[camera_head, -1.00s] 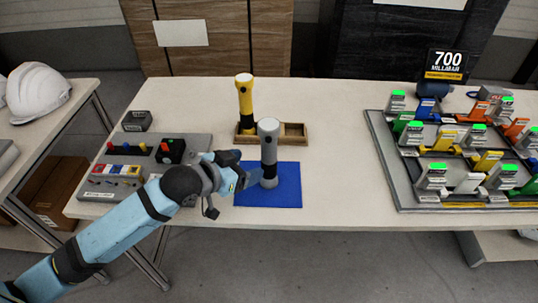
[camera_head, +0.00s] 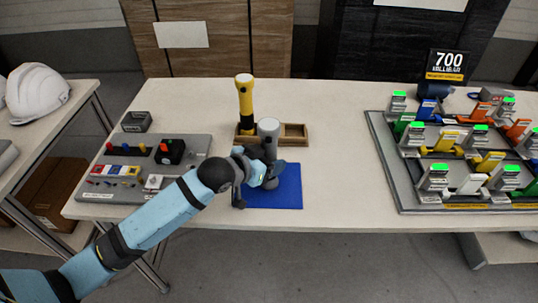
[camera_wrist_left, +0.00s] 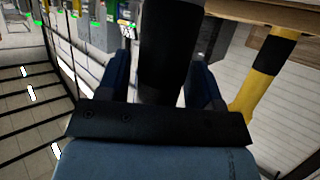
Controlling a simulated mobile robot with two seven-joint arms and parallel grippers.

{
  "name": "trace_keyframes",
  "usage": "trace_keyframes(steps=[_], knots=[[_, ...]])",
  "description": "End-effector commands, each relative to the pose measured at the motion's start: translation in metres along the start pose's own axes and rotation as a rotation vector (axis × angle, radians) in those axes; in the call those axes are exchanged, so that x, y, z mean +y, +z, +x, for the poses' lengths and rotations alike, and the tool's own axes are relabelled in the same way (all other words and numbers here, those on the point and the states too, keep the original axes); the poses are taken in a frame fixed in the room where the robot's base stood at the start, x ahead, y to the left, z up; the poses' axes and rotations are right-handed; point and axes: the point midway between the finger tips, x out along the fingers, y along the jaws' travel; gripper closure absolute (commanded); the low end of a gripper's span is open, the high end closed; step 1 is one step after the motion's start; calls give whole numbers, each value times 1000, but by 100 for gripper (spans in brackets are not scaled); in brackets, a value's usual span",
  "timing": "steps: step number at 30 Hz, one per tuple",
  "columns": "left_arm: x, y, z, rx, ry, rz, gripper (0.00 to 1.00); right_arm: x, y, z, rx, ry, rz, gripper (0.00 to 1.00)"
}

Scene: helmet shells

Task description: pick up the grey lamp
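The grey lamp (camera_head: 268,128) stands upright on the blue mat (camera_head: 289,196), its pale round top clear and its middle hidden by my gripper. My left gripper (camera_head: 266,168) reaches the lamp's body from the left. In the left wrist view, the dark body of the lamp (camera_wrist_left: 165,50) stands between the two blue fingers of the gripper (camera_wrist_left: 163,78). A thin gap shows beside the left finger, so the fingers look open around the lamp. My right gripper is not in view.
A yellow and black lamp (camera_head: 245,100) stands close behind in a wooden holder (camera_head: 292,138); its yellow body also shows at right in the wrist view (camera_wrist_left: 262,78). A grey panel (camera_head: 125,180) lies left, a rack of coloured parts (camera_head: 392,180) right. The table between is clear.

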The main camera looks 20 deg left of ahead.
Motion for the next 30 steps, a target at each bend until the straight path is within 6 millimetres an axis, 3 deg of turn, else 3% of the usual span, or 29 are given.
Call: trace_keyframes(steps=[1,6,14,20,25,30], knots=[[0,0,0,0,0,0,52,0,0,0,0,0,0,100],[0,0,0,0,0,0,87,0,0,0,0,0,1,100],[0,-2,-1,1,0,0,87,-1,0,0,0,0,2,100],[0,-16,-6,3,0,1,87,-1,-2,-2,-1,0,4,100],[0,-47,-19,5,0,1,87,-1,-5,-4,-5,0,8,100],[0,-94,-38,8,-1,3,87,-1,-5,-6,-17,1,14,100]])
